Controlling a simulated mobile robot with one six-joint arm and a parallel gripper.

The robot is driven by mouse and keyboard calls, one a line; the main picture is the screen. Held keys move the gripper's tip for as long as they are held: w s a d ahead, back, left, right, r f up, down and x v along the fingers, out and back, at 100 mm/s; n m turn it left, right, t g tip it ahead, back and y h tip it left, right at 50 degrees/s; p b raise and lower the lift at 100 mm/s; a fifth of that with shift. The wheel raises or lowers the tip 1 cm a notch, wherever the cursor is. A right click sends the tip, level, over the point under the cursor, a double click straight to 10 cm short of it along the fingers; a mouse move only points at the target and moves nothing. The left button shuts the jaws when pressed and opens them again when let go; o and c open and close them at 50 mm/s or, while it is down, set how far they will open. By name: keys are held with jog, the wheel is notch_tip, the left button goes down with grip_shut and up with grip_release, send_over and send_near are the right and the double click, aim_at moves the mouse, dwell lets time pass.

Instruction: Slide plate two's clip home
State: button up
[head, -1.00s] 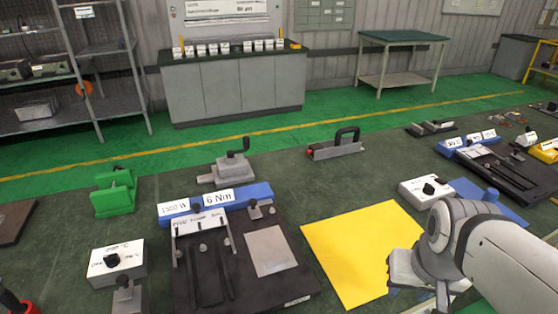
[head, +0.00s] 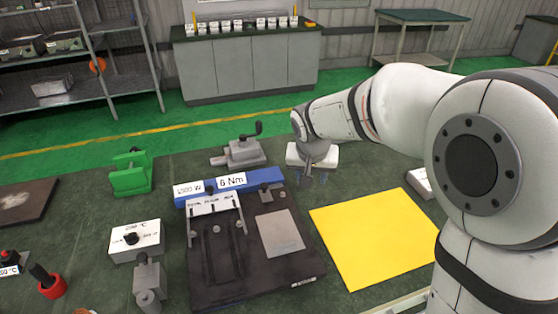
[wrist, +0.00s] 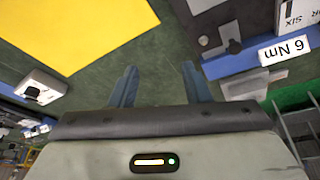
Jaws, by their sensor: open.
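A dark base plate (head: 255,270) lies on the bench with a blue bar (head: 225,187) along its back edge, labelled "6 Nm". A small grey metal clip-like piece (head: 266,194) sits at its back right corner; it also shows in the wrist view (wrist: 230,35). Whether this is plate two is not readable. A flat light-grey plate (head: 282,234) lies on the right part of the base. My gripper (wrist: 158,82) is open and empty, its two blue fingers apart over bare green bench. In the head view my gripper (head: 318,178) is behind and right of the base, apart from it.
A yellow sheet (head: 375,238) lies right of the base. A grey vise-like tool (head: 240,152) and a green block (head: 131,175) stand behind it. A white dial box (head: 135,240) is at left. Another white box (wrist: 40,85) is partly hidden by my arm in the head view.

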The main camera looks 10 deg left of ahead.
jog(key=p, duration=0.1)
send_near(264, 184)
jog(key=f, duration=0.1)
jog(key=shift+n+y, duration=0.3)
jog(key=x, duration=0.4)
jog(key=p+x, duration=0.1)
jog(key=x, duration=0.1)
jog(key=shift+w+d, duration=0.1)
jog(key=shift+d, duration=0.15)
jog(key=shift+x, duration=0.8)
jog(key=shift+c, duration=0.2)
grip_shut()
